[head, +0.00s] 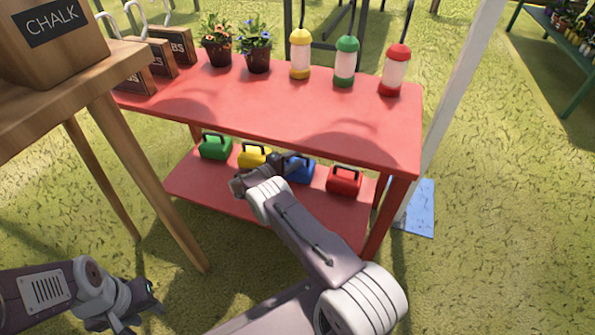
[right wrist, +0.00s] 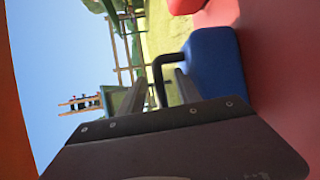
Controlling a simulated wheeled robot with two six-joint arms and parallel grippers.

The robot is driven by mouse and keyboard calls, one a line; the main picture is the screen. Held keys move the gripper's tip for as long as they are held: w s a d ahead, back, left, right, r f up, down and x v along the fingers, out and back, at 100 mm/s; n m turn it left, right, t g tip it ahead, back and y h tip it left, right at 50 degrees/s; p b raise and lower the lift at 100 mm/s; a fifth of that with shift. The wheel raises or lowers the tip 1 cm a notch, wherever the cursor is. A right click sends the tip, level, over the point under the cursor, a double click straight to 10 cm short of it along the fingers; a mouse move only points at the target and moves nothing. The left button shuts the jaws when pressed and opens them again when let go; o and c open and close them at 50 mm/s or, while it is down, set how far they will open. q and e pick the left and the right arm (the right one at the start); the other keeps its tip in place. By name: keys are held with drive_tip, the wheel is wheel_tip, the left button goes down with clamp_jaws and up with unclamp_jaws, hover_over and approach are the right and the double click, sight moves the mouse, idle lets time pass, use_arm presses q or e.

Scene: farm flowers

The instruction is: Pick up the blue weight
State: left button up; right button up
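The blue weight (head: 301,169) stands on the lower shelf of the red table, partly hidden behind my right gripper (head: 284,166). In the right wrist view the blue weight (right wrist: 216,62) appears on its side, with its black handle (right wrist: 158,78) toward my gripper. My right gripper (right wrist: 163,78) is open, its two fingers apart, with part of the handle showing between the fingertips. I cannot tell whether they touch it. My left gripper (head: 150,289) hangs low at the left, far from the weight; its finger opening is unclear.
Green (head: 216,147), yellow (head: 253,156) and red (head: 344,180) weights share the lower shelf (head: 205,190). The red tabletop (head: 250,105) overhangs the shelf and carries feeders, flower pots and wooden boxes. A wooden table (head: 85,75) stands at the left; a pale post (head: 455,90) at the right.

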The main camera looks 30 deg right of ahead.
drive_tip(key=shift+x, duration=0.85)
clamp_jaws()
idle(0.7)
drive_tip(key=shift+w+r, duration=0.1)
drive_tip(key=shift+r, duration=0.1)
